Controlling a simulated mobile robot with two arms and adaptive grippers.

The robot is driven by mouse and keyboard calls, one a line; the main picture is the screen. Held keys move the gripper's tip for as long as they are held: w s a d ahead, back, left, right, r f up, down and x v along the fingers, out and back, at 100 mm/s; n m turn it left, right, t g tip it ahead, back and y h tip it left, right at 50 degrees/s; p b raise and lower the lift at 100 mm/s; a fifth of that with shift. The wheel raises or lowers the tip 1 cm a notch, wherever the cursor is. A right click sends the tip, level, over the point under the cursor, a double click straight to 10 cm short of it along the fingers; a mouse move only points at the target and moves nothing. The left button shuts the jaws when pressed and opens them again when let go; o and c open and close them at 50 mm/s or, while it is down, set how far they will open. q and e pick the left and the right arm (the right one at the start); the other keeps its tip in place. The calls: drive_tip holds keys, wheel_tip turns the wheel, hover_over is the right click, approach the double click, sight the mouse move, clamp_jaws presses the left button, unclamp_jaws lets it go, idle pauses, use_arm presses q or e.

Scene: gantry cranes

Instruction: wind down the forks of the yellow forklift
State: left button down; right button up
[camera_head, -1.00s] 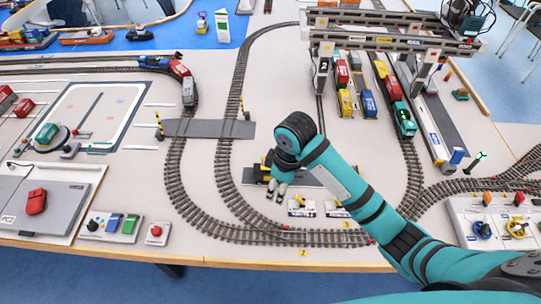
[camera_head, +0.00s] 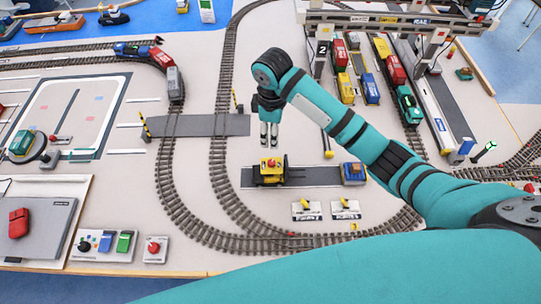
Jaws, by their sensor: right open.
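The yellow forklift (camera_head: 269,172) stands on a dark grey strip (camera_head: 318,177) inside the curve of the track. It has a red part on top, and thin dark prongs that look like its forks (camera_head: 294,173) point right. My right gripper (camera_head: 269,146) is open and empty, pointing down just behind the forklift in the picture. It looks apart from the forklift; its exact height is hard to judge. My left gripper is not in view.
A blue and orange load (camera_head: 353,173) stands at the strip's right end. Two small panels with yellow levers (camera_head: 306,209) (camera_head: 345,208) lie in front. Track (camera_head: 222,180) curves around the left. A gantry crane (camera_head: 400,20) stands over coloured wagons (camera_head: 405,102) at the back right.

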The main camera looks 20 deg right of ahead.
drive_tip(key=p, duration=0.1)
approach(272, 162)
drive_tip(key=shift+s+f, duration=0.15)
wheel_tip(272, 162, down, 8)
drive_tip(key=shift+a+r+p, duration=0.1)
drive_tip(key=shift+r+p, duration=0.15)
drive_tip(key=shift+p, duration=0.25)
drive_tip(key=shift+w+f, duration=0.2)
drive_tip(key=shift+f, duration=0.35)
drive_tip(key=c, duration=0.6)
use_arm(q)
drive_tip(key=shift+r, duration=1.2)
use_arm(e)
clamp_jaws()
